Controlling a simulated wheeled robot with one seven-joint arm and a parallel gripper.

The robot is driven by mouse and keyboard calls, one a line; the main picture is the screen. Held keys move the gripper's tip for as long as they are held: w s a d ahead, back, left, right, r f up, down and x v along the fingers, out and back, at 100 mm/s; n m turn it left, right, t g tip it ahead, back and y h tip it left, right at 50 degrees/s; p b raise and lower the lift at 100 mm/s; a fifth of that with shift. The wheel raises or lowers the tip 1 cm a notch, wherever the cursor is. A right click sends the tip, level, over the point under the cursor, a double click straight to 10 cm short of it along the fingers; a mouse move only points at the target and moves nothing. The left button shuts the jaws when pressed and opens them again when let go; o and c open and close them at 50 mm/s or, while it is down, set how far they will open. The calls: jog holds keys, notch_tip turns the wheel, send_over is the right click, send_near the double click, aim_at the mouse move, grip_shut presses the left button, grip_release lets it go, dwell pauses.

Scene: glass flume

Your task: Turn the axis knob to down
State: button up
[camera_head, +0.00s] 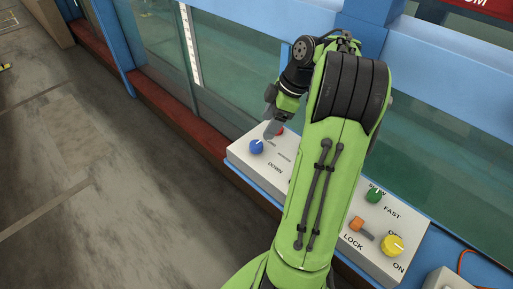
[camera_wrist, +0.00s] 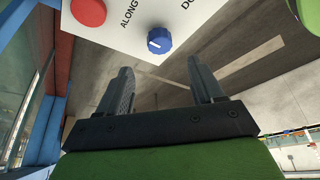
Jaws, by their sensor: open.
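The axis knob is a blue round knob (camera_head: 256,147) with a white pointer line, at the left end of the white control panel. It also shows in the wrist view (camera_wrist: 159,40), with "ALONG" printed to its left and the start of a word, "DO", to its right. In the head view "DOWN" is printed just right of and below the knob. The pointer's exact setting is hard to read. My gripper (camera_wrist: 160,75) is open and empty, its two fingers apart, with the knob showing beyond the gap between them. In the head view my gripper (camera_head: 270,127) is beside the knob, partly hidden.
A red button (camera_wrist: 88,12) sits near the knob. The same panel (camera_head: 240,158) has a green knob (camera_head: 374,195), an orange switch (camera_head: 362,229) and a yellow knob (camera_head: 392,245) farther right. My arm covers the panel's middle. The glass flume stands behind; open floor lies left.

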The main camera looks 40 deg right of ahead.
aim_at(256, 144)
jog(key=b+x, duration=0.3)
jog(key=x, duration=0.5)
jog(key=shift+f, duration=0.25)
jog(key=c, duration=1.1)
jog(key=shift+o, duration=0.2)
